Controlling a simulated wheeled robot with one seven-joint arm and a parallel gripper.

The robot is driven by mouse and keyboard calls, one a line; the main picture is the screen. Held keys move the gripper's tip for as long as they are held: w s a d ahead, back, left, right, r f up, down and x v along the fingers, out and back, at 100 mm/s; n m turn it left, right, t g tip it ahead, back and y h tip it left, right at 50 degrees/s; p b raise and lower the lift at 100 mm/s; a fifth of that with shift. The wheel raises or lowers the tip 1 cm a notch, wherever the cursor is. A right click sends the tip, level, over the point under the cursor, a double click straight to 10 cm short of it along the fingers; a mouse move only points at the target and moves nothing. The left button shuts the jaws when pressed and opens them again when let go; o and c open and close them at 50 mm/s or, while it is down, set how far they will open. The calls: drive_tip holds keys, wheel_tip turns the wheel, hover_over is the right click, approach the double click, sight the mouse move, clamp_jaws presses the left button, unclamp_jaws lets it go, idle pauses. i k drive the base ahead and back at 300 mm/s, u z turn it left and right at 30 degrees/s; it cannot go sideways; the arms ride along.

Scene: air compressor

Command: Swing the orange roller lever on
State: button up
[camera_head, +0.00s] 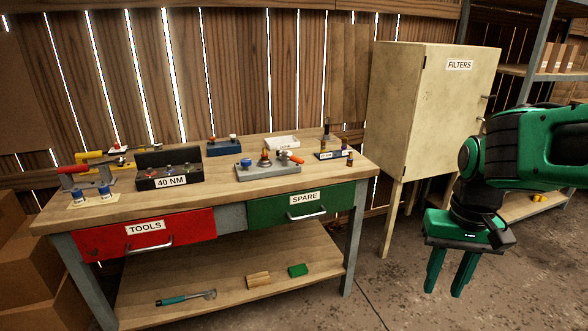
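The orange roller lever (291,157) sticks out to the right from a small unit on a grey base plate (268,172) on the workbench. It is small here, and I cannot tell its exact position from its looks. An orange-topped part (265,156) and a blue-topped part (246,162) stand on the same plate. My gripper (445,291) is at the right, well away from the lever, in front of the cabinet. Its two green fingers point down and are apart, with nothing between them.
The workbench (225,196) also holds a dark "40 NM" case (170,183), a blue block (224,147), a white tray (282,143) and a blue rack (337,154). Closed red (190,222) and green (262,212) drawers sit below. The FILTERS cabinet (420,110) stands right of the bench.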

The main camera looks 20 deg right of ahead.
sight(300, 160)
drive_tip(key=u, duration=0.15)
drive_tip(key=k, duration=0.1)
drive_tip(key=u, duration=0.35)
drive_tip(key=i, duration=1.5)
